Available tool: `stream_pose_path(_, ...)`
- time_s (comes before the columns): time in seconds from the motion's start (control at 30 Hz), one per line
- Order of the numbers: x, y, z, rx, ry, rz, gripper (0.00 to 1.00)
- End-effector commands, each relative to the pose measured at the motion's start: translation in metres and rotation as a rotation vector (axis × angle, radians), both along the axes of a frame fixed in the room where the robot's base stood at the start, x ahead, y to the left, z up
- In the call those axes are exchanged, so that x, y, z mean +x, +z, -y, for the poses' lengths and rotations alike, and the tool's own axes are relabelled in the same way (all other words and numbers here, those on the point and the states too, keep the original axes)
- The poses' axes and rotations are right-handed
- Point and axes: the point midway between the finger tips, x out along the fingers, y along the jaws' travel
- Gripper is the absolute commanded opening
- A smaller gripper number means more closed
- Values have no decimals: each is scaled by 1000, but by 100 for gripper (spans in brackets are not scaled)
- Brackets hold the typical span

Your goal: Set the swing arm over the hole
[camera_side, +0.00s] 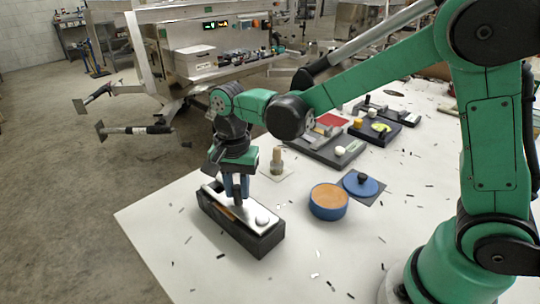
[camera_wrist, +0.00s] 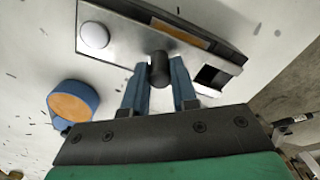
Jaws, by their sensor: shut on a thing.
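The swing arm (camera_wrist: 125,52) appears to be the silver plate on top of a long black box (camera_side: 258,244). A white round cap (camera_wrist: 94,35) sits near one end of the plate; it also shows in the side view (camera_side: 262,220). A dark upright knob (camera_wrist: 159,72) stands on the plate. My gripper (camera_wrist: 158,76) has its two blue fingers shut on this knob. A dark square opening (camera_wrist: 213,76) shows near the plate's right end in the wrist view, beside the knob. An orange-brown strip (camera_wrist: 180,34) shows along the box. The side view (camera_side: 240,198) hides the knob behind my fingers.
A round blue container with a tan top (camera_side: 328,202) stands right of the box. A blue lid with a black knob (camera_side: 361,184) lies behind it. A tan peg (camera_side: 277,161) stands behind the box. Other fixtures (camera_side: 335,148) stand farther back. Small dark scraps dot the white table.

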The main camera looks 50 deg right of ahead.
Motion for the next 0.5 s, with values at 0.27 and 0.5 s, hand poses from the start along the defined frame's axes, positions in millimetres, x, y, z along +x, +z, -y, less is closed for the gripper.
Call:
stream_pose_path(0.27,0,0,2,-3,-7,-1,0)
stream_pose_path(0.5,0,0,2,-3,-5,-1,55)
